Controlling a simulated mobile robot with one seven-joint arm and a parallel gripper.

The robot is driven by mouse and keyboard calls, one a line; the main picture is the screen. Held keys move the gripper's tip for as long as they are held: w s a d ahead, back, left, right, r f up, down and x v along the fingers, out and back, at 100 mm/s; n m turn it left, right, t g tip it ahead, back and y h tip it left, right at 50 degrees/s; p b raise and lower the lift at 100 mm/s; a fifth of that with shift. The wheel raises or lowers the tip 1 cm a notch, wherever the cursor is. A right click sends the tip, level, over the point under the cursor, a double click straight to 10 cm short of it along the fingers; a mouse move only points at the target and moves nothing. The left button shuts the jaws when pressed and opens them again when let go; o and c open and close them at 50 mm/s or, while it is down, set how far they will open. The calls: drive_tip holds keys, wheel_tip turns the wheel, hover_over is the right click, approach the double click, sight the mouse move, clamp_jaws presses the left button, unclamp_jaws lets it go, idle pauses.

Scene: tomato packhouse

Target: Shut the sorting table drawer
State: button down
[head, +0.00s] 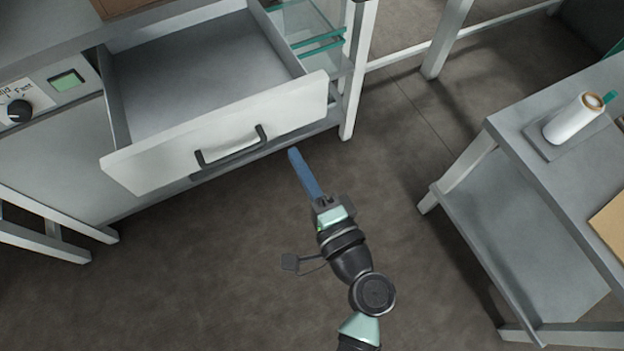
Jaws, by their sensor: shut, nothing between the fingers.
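The sorting table drawer (285,103) is pulled well out from the grey table. Its inside looks empty. A dark bar handle (231,146) is fixed across its white front panel. My gripper (293,153) has long blue fingers, shut together with nothing between them. In the picture the fingertips lie just right of the handle and below the front panel's lower edge. They appear apart from the drawer, but I cannot tell the exact distance in depth.
A control panel with a black knob (19,111) and a green display (66,81) is left of the drawer. A glass-sided compartment (306,30) is on its right. A grey side table (510,140) with a white cylinder (572,119) stands at right. The floor between is clear.

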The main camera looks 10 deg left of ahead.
sight(276, 121)
drive_tip(key=x, duration=0.6)
drive_tip(key=shift+w+a, duration=0.15)
drive_tip(key=shift+w, duration=0.05)
drive_tip(key=shift+w, duration=0.1)
